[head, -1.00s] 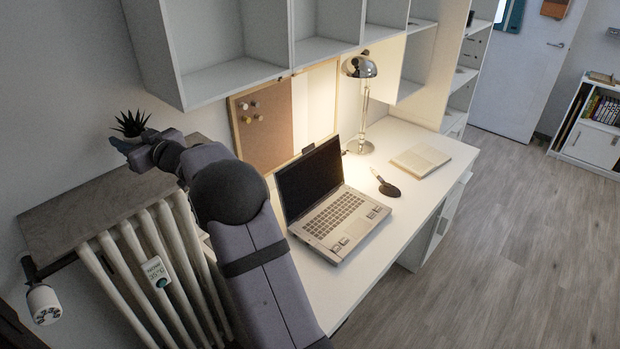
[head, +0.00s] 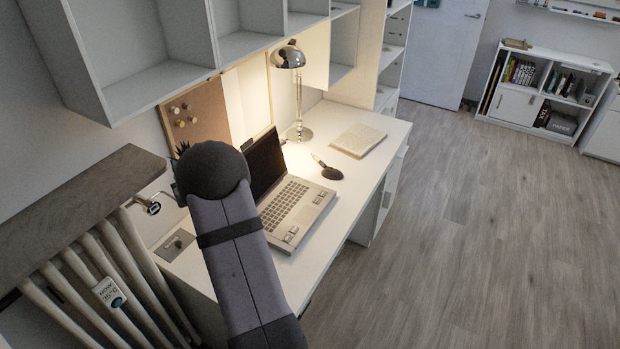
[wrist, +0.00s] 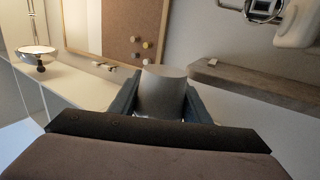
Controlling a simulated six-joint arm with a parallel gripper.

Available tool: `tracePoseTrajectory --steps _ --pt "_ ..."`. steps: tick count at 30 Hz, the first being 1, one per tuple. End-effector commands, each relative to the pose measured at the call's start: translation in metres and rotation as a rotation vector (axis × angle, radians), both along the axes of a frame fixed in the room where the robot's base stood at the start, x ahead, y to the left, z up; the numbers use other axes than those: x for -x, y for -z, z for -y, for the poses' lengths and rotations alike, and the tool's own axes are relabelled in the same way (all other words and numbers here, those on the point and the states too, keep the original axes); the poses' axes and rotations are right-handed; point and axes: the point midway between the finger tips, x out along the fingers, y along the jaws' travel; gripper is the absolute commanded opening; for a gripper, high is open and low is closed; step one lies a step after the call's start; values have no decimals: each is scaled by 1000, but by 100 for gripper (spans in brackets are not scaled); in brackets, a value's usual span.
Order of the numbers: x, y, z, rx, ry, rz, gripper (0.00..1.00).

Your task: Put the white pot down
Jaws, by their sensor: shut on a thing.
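In the wrist view, the white pot (wrist: 162,94) looks pale grey in shadow and sits between the two fingers of my gripper (wrist: 162,100), which is shut on it. In the head view, my own arm hides the gripper and the pot. Only dark spiky leaf tips (head: 183,149) show past the arm, in front of the cork board. I cannot tell whether the pot touches the desk (head: 345,190).
An open laptop (head: 292,205) stands just right of my arm. A radiator shelf (head: 80,205) is at left; wall shelves (head: 160,80) hang above.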

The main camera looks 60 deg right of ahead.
Motion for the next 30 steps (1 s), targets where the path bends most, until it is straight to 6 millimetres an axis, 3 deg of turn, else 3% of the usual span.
tracePoseTrajectory --steps 1,8,14,24,30 --pt "0 17 0 0 22 1 17" --pt "12 69 7 0 174 0 16" --pt "35 126 13 0 344 -2 16" --pt "94 225 13 2 655 -3 16" --pt "127 265 7 1 798 0 16"
